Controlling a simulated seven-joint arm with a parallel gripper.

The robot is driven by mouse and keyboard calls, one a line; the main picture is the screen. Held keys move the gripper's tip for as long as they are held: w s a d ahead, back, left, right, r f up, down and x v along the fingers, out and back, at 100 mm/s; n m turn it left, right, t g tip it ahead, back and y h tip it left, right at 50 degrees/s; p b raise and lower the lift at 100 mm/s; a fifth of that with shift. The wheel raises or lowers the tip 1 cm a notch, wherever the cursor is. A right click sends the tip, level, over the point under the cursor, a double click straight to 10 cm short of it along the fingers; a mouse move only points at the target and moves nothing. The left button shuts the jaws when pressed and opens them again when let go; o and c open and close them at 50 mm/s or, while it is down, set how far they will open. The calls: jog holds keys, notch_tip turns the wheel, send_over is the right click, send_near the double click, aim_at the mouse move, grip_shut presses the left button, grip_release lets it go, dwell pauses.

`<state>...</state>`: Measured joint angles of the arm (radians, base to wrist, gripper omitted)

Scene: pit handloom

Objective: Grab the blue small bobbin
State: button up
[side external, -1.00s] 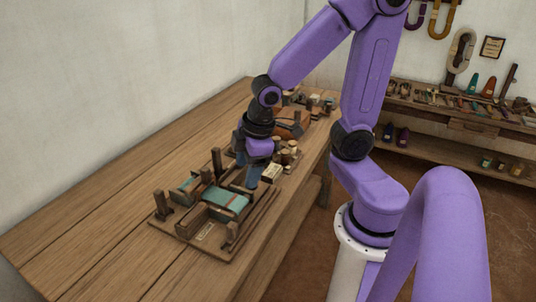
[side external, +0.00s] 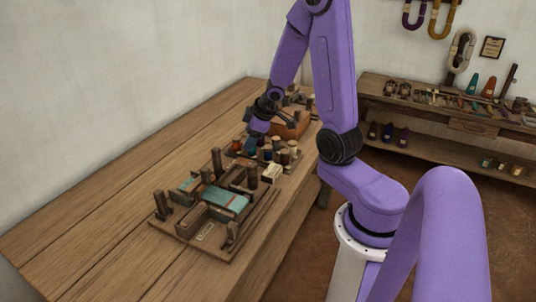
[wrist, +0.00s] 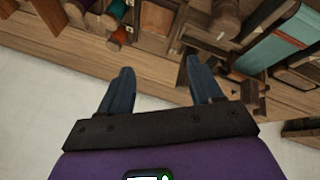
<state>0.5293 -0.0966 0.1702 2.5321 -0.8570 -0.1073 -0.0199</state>
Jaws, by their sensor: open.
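Several small bobbins stand on a board in the middle of the table. A small blue bobbin (side external: 250,146) seems to stand among them in the side view, just below my gripper (side external: 258,132); it is small and partly hidden there. In the wrist view my gripper (wrist: 158,68) has its two blue-grey fingers apart with nothing between them. I cannot pick out a blue bobbin in the wrist view.
A small loom with teal cloth (side external: 226,198) and upright posts stands nearer on the table (side external: 110,225). A brown box (side external: 288,126) stands behind the bobbins. A pale block (side external: 271,174) lies at the board's near end. The table's left side is clear.

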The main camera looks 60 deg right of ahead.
jog(key=s+d+f+m, duration=0.1)
jog(key=s+d+f, duration=0.1)
jog(key=d, duration=0.2)
jog(key=m+t, duration=0.6)
send_near(269, 147)
jog(key=w, duration=0.1)
jog(key=w+f, duration=0.1)
jog(key=shift+w+a+f+h, duration=0.3)
jog(key=shift+w+f+h, duration=0.05)
jog(key=shift+w+h, duration=0.05)
jog(key=shift+d+x, duration=0.15)
jog(key=shift+x, duration=1.35)
jog(key=shift+d+x, duration=0.15)
jog(key=shift+x, duration=1.3)
jog(key=shift+s+r, duration=0.1)
jog(key=c, duration=1.1)
